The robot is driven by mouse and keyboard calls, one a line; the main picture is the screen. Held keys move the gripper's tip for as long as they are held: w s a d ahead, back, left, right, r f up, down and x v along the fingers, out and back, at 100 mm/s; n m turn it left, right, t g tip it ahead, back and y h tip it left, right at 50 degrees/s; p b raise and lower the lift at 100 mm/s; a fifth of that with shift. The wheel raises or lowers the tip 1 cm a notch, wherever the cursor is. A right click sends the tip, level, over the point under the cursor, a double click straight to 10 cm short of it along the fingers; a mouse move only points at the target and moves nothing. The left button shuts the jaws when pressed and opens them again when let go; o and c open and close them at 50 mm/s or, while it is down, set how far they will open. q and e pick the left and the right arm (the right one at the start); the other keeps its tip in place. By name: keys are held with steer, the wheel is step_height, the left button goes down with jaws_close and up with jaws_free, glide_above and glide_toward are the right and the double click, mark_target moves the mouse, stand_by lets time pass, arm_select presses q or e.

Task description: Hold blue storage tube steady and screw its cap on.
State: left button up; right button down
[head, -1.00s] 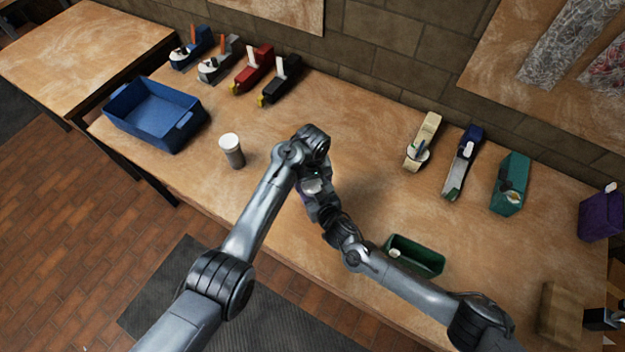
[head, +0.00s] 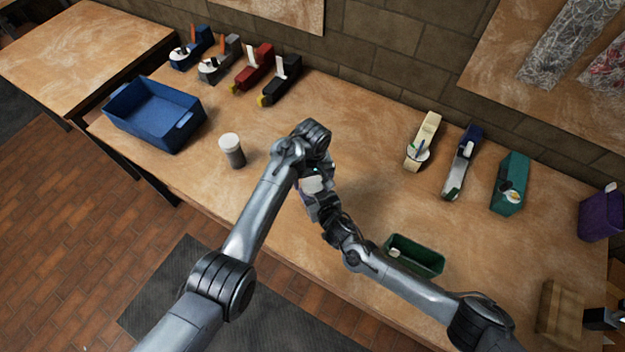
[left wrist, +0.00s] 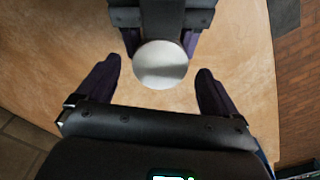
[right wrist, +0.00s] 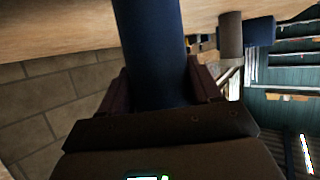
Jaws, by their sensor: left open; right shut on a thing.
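The blue tube (right wrist: 152,45) stands between the fingers of my right gripper (right wrist: 155,80), which is shut on it. Its round white cap (left wrist: 160,64) faces the left wrist camera and hides the tube below; how tightly it sits cannot be told. The cap also shows in the head view (head: 312,184). My left gripper (left wrist: 155,80) is open over the cap, one finger on each side, with a visible gap to both. The right gripper's fingers show at the far side of the cap in the left wrist view.
A grey tube with a white cap (head: 232,151) stands on the bench left of my arms. A blue bin (head: 123,121) is at the far left. A green bin (head: 400,243) lies near my right arm. Tape dispensers and similar items line the wall. The bench centre is clear.

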arm_select(q)
steer(key=shift+r, duration=1.3)
steer(key=shift+c, duration=0.4)
steer(key=shift+s+n, duration=0.3)
steer(key=shift+s, duration=0.05)
steer(key=shift+s+a, duration=0.1)
steer(key=shift+s, duration=0.05)
steer(key=shift+r, duration=0.35)
steer(key=shift+w+r, duration=0.25)
steer(key=shift+r, duration=0.5)
steer(key=shift+w+r, duration=0.25)
steer(key=shift+r, duration=0.45)
